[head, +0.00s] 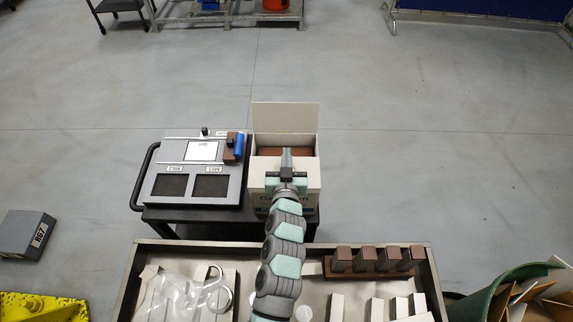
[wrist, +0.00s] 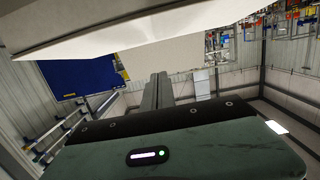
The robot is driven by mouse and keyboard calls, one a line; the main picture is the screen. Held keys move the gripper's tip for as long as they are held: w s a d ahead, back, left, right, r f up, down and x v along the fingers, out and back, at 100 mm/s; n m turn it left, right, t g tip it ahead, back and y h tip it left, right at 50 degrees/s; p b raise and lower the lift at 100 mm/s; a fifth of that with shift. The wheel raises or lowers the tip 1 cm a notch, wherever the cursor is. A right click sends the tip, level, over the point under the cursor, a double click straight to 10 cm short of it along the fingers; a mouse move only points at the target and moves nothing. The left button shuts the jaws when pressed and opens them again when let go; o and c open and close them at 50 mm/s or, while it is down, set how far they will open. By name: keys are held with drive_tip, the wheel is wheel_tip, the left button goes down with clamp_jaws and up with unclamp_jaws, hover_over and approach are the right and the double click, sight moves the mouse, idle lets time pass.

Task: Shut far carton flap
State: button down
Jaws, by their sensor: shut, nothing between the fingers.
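The white carton (head: 311,172) stands on the dark cart, with brown contents (head: 299,151) showing inside. Its far flap (head: 285,117) stands up from the far edge, roughly upright. My gripper (head: 287,152) is shut and empty, over the carton's opening on the near side of the far flap. Part of the carton's top and front is hidden behind it. In the wrist view the shut fingers (wrist: 158,88) point toward a pale panel (wrist: 170,57), and a larger pale panel fills the top. I cannot tell whether the fingers touch either panel.
A grey panel board (head: 223,158) with two dark pads and a blue cylinder lies left of the carton on the black cart (head: 160,215). A metal-rimmed tray table (head: 135,285) with brown-topped blocks (head: 376,259) is in front. Floor beyond the carton is clear.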

drive_tip(key=shift+w+f, duration=0.1)
drive_tip(key=shift+f, duration=1.95)
